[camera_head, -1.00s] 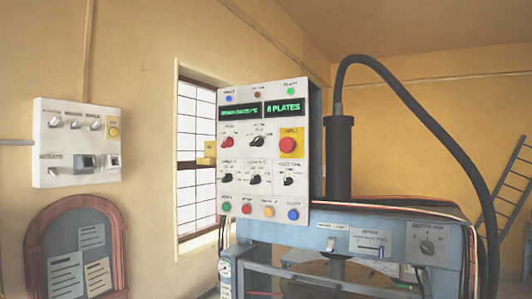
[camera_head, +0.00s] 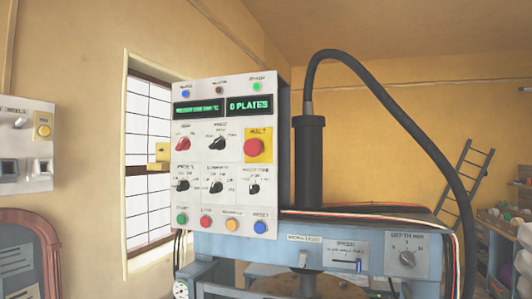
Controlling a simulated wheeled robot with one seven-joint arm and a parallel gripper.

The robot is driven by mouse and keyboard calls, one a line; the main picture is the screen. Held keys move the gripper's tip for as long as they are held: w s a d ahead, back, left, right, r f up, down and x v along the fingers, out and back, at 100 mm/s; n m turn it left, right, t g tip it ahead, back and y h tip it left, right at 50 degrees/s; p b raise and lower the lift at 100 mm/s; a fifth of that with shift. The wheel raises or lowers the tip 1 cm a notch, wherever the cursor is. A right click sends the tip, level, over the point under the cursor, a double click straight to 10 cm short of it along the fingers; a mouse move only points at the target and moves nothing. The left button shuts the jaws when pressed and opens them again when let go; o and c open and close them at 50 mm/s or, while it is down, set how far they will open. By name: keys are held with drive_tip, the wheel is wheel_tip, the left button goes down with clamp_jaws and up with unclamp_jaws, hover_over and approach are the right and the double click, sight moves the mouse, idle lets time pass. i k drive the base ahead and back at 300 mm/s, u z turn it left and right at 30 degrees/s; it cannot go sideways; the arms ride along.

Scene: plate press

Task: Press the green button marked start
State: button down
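The white control panel (camera_head: 225,190) stands upright on the blue press (camera_head: 275,247). The green button (camera_head: 182,219) is at the left end of the panel's bottom row; its small label is too blurred to read surely. To its right in that row are a red button (camera_head: 206,222), an orange button (camera_head: 231,225) and a blue button (camera_head: 260,227). A large red button on a yellow plate (camera_head: 254,148) is at the panel's right. A green display (camera_head: 248,106) reads "0 PLATES". My gripper is not in view.
A white switch box (camera_head: 28,148) is on the left wall, above a rounded red-framed board (camera_head: 30,250). A thick black hose (camera_head: 420,140) arches over the press from a dark cylinder (camera_head: 308,165). A ladder (camera_head: 468,180) leans at the back right. The space before the panel looks clear.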

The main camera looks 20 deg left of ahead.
sight(182, 218)
drive_tip(key=k, duration=0.75)
drive_tip(key=u, duration=1.15)
drive_tip(key=i, duration=0.5)
drive_tip(key=z, duration=0.05)
